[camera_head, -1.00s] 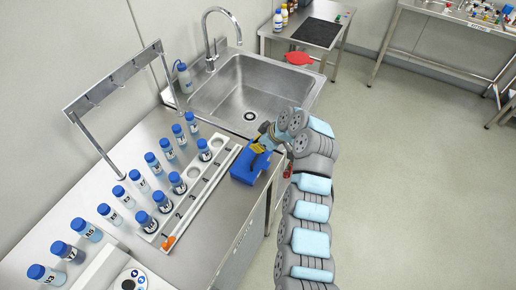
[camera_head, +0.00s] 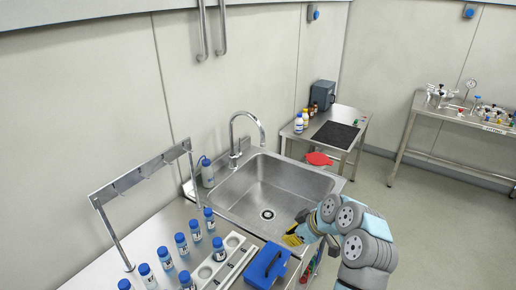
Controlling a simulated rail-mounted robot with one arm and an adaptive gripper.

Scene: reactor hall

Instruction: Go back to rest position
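My arm, with light blue and grey links, rises at the lower right and bends over the front edge of the counter by the sink. My gripper (camera_head: 293,238) is the yellow and dark end by the sink's near right corner. Its fingers are too small and too hidden to tell whether they are open or shut. No object shows clearly in it.
A blue box (camera_head: 266,266) stands below my gripper beside the white bottle rack (camera_head: 232,244). Several blue-capped bottles (camera_head: 181,243) stand left of it. The steel sink (camera_head: 262,186) has a tall tap (camera_head: 236,140). A side table (camera_head: 318,140) stands behind. Floor at right is clear.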

